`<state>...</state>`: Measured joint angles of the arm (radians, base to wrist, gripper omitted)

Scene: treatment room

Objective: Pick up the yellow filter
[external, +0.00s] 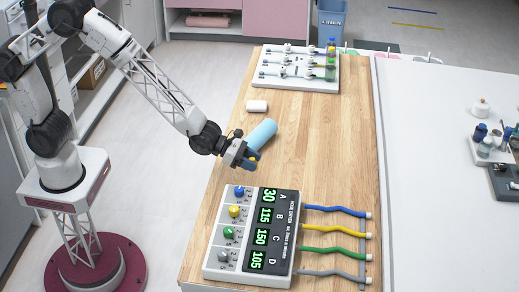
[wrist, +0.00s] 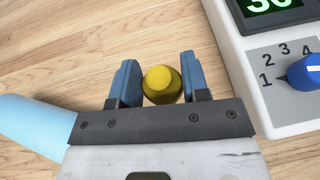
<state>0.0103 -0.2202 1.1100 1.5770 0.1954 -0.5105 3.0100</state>
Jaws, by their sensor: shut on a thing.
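The yellow filter (wrist: 162,84) is a small rounded yellow piece between the two blue fingers of my gripper (wrist: 160,84) in the wrist view. My gripper is shut on it. In the external view my gripper (external: 251,163) is over the wooden table, just above the control box, and only a bit of the yellow filter (external: 252,159) shows between the fingers. The filter's lower part is hidden, and I cannot tell whether it is clear of the table.
A light blue cylinder (external: 262,134) lies close beside my gripper. The control box (external: 213,262) with coloured knobs and green readouts stands in front, with coloured tubes to its right. A white roll (external: 257,106) and a white rack (external: 318,86) are farther back. Wood right of the cylinder is clear.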

